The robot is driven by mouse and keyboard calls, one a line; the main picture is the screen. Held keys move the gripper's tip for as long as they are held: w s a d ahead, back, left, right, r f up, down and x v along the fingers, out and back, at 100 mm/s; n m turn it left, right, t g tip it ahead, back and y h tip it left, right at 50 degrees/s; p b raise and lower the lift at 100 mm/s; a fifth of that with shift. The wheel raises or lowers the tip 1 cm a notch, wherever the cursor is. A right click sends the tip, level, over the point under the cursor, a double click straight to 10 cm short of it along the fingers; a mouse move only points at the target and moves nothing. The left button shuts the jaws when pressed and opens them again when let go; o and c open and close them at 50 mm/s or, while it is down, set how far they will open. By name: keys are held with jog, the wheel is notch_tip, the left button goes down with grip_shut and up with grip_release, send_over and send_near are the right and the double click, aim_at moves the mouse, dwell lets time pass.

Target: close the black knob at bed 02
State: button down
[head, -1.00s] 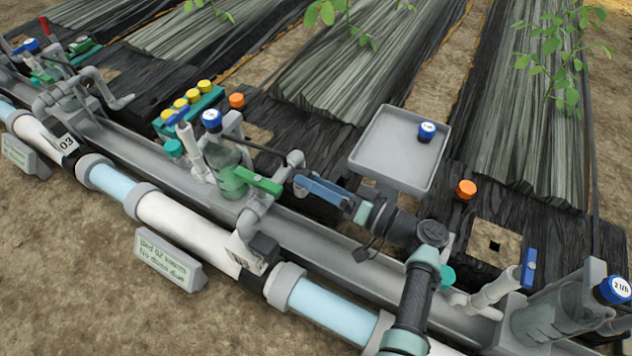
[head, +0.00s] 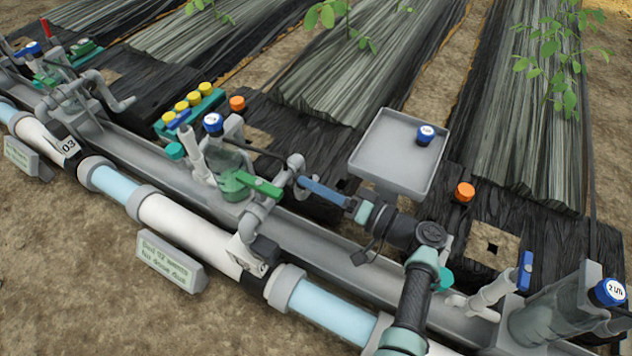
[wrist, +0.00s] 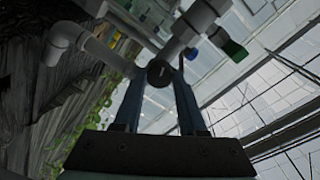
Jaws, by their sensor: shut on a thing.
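My gripper (head: 305,182) reaches left along the pipework in the head view, its blue fingers at a grey riser pipe (head: 270,208) beside a green lever (head: 262,187). In the wrist view my gripper (wrist: 163,75) is shut on the black knob (wrist: 159,73), whose round dark face sits between the fingertips. The fingers hide the knob in the head view. A sign (head: 168,261) in front of this station reads bed 02, with its smaller words blurred.
A clear bottle with a blue cap (head: 213,123) stands left of the green lever. A grey tray (head: 400,150) with another blue cap (head: 425,135) is behind my arm. A teal rack of yellow caps (head: 190,112) stands further back. The main pipe (head: 185,225) runs along the front.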

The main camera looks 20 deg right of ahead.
jog(key=m+p, duration=0.2)
jog(key=m, duration=0.8)
jog(key=m+g+y+p, duration=0.1)
jog(key=m+p, duration=0.1)
jog(key=m, duration=0.8)
jog(key=shift+d+g+p, duration=0.1)
jog(key=shift+g+p, duration=0.2)
jog(key=shift+p, duration=0.05)
jog(key=shift+m, duration=0.4)
jog(key=shift+c, duration=2.3)
grip_release()
jog(key=v, duration=0.7)
jog(key=shift+s+d+p, duration=0.15)
jog(key=shift+p, duration=0.25)
